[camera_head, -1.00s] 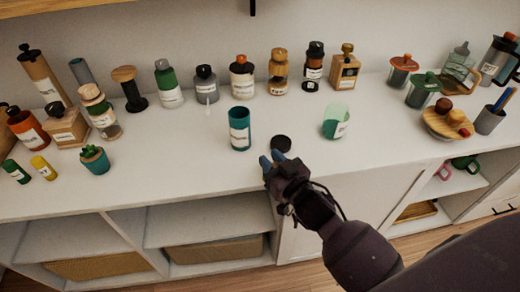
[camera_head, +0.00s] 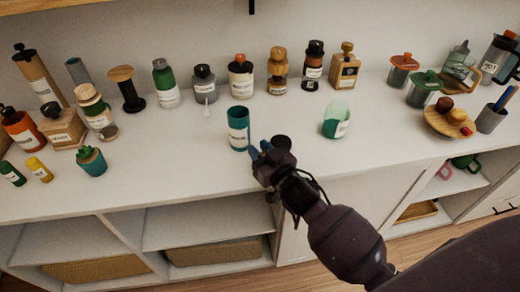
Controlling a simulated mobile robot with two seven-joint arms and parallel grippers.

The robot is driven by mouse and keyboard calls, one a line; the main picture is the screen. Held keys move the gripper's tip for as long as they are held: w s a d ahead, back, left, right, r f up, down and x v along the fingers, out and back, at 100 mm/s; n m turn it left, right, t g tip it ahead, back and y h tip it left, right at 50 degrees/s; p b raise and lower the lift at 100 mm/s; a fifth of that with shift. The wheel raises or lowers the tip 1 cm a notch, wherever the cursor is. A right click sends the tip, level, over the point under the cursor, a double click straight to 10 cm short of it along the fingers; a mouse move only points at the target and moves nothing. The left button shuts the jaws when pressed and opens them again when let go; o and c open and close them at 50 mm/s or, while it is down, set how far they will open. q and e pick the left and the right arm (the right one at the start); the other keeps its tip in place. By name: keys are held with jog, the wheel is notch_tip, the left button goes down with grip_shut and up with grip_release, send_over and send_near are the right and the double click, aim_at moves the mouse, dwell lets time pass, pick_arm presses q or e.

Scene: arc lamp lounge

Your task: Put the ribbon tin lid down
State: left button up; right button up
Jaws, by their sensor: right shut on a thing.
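My right gripper (camera_head: 260,149) is shut, low over the front of the white cabinet top, close to the lower right of an open teal tin (camera_head: 239,139) with a white label. A dark round piece (camera_head: 281,141), which looks like the ribbon tin lid, shows just right of the fingertips and is partly covered by the gripper. The grip between the fingers is too small to see clearly. I cannot tell whether the lid touches the cabinet top. My left gripper is not in view.
A row of jars and bottles stands along the wall, including a green bottle (camera_head: 166,88). A pale green glass (camera_head: 336,124) stands to the right. A wooden tray (camera_head: 437,121) stands farther right. A small potted plant (camera_head: 91,161) is at left. The cabinet top (camera_head: 180,160) is clear left of the teal tin.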

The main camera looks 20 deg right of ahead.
jog(key=shift+f, duration=0.4)
jog(key=o, duration=0.9)
jog(key=shift+r, duration=0.65)
jog(key=s+d+p, duration=0.1)
jog(key=s+d, duration=0.1)
jog(key=s, duration=0.9)
jog(key=s+d+f+g+h, duration=0.2)
jog(key=s+d+f+g, duration=0.2)
jog(key=s+f, duration=1)
jog(key=s+g, duration=0.2)
jog(key=g, duration=0.1)
jog(key=shift+s+f+m+h, duration=0.2)
jog(key=shift+f+m+h, duration=0.1)
jog(key=shift+f+h, duration=0.1)
